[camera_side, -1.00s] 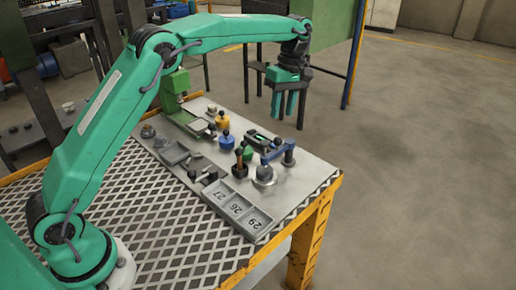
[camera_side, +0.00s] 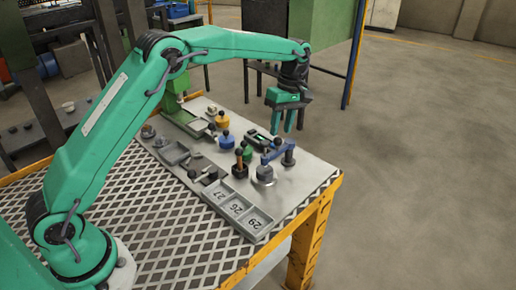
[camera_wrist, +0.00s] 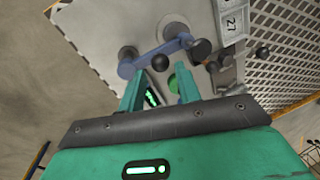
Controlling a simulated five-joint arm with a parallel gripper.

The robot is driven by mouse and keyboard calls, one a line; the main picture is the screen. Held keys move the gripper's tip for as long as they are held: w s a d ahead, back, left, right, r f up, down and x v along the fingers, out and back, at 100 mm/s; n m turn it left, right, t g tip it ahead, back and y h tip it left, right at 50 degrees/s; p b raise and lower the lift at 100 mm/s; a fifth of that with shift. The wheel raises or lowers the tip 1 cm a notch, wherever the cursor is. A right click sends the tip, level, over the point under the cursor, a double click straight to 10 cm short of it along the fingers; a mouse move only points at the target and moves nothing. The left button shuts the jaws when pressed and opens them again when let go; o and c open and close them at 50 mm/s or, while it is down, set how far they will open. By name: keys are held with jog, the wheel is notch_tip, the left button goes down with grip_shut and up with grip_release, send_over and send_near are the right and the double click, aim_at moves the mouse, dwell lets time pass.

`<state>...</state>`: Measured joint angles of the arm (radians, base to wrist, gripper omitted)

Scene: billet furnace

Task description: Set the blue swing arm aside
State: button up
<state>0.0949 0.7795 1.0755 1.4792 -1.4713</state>
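The blue swing arm (camera_side: 275,155) is a flat bar on a round post at the right side of the grey work plate. In the wrist view the blue swing arm (camera_wrist: 140,63) runs from its round pivot up to the right, its other end close to a round metal piece (camera_wrist: 172,24). A dark ball knob (camera_wrist: 160,62) shows by its near side.
Plate's right edge is clear.

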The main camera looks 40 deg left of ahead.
jog(key=shift+s+a+f, duration=0.1)
jog(key=shift+s+f, duration=0.05)
jog(key=shift+f, duration=0.7)
jog(key=shift+s+f, duration=0.15)
jog(key=shift+f, duration=0.7)
grip_shut()
